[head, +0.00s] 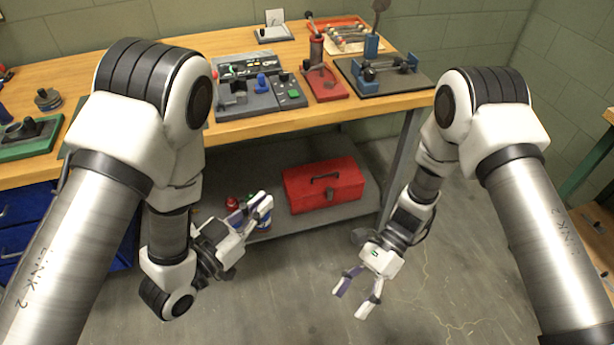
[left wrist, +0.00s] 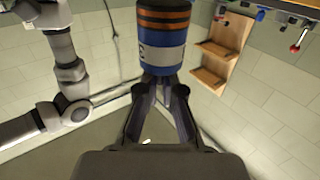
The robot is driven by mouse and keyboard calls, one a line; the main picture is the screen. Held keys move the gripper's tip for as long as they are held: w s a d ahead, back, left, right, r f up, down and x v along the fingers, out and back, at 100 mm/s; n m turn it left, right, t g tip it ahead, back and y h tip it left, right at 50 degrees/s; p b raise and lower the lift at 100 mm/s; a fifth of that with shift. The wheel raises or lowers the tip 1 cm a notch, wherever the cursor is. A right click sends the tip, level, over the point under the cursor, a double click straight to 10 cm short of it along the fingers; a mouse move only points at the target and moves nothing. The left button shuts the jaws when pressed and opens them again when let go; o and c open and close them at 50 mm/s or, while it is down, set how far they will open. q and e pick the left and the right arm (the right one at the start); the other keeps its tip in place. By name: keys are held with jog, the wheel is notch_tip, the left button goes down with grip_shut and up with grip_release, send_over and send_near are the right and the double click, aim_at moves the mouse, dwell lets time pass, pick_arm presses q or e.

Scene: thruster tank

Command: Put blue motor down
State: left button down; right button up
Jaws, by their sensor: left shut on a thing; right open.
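The blue motor (left wrist: 163,52), a cylinder with orange and dark bands, is at the top of the left wrist view. Its upper end is cut off by the frame. My left gripper (left wrist: 165,82) is shut on its lower part. In the head view my left gripper (head: 263,205) is in front of the workbench's lower shelf, below the tabletop; the motor is mostly hidden or too small to make out clearly there. My right gripper (head: 356,297) is open and empty, low over the floor in front of the bench.
The wooden workbench (head: 290,117) holds a grey panel (head: 262,103), a red stand (head: 324,84), a blue fixture on a dark plate (head: 388,78) and a red tray (head: 338,32). A red toolbox (head: 325,186) sits on the lower shelf. Bare floor lies in front.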

jog(key=w+a+r+n+t+y, duration=0.1)
jog(key=w+a+r, duration=0.2)
jog(key=w+r, duration=0.3)
jog(key=w+a+r+y, duration=0.1)
jog(key=w+a+r, duration=0.2)
jog(key=w+r, duration=0.25)
jog(key=w+a+r+n+t+y, duration=0.1)
jog(key=w+a+r+y, duration=0.15)
jog(key=w+r, duration=0.35)
jog(key=shift+h, duration=0.45)
jog(key=x, duration=1.2)
jog(key=shift+s, duration=0.1)
jog(key=shift+r, duration=0.1)
grip_shut()
pick_arm(q)
jog(key=c, duration=1.2)
grip_release()
jog(key=shift+c, duration=0.2)
